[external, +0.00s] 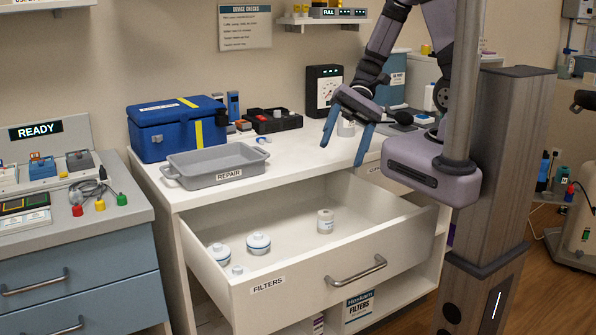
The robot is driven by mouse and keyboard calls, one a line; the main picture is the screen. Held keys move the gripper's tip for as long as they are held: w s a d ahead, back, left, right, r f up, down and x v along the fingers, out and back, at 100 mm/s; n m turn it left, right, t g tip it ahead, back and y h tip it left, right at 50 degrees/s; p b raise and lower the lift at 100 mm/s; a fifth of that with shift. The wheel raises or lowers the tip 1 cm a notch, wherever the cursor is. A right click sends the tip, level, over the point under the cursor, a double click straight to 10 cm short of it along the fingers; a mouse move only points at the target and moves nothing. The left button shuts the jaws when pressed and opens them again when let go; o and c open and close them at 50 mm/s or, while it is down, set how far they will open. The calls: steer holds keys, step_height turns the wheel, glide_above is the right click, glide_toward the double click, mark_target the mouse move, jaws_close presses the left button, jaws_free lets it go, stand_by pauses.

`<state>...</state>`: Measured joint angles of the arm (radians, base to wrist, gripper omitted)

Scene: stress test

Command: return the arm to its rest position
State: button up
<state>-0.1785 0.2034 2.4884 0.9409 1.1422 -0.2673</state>
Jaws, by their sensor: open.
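My gripper (343,143) is open above the right part of the white worktop, pointing down. Its two blue fingers are apart. A small pale cylinder (346,127) shows between or behind the fingers; I cannot tell which, and I see no contact. My arm rises from the gripper to the upper right, in front of the wall.
Below stands an open drawer (290,284) labelled FILTERS, with several white filter pieces inside. A grey REPAIR tray (217,165), a blue case (176,128) and a black organiser (271,121) stand on the worktop. A black-fronted box (323,88) stands behind the gripper. A shelf hangs above.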

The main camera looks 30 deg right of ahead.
steer(key=w+d+f+n+t+h, duration=0.1)
steer(key=w+d+t+h, duration=0.2)
steer(key=d, duration=0.7)
steer(key=w+d+f+n+t+h, duration=0.2)
steer(key=w+d+h, duration=0.2)
steer(key=d, duration=0.7)
steer(key=shift+w+d+f+t+h, duration=0.25)
steer(key=shift+t+h, duration=0.15)
steer(key=shift+h, duration=0.5)
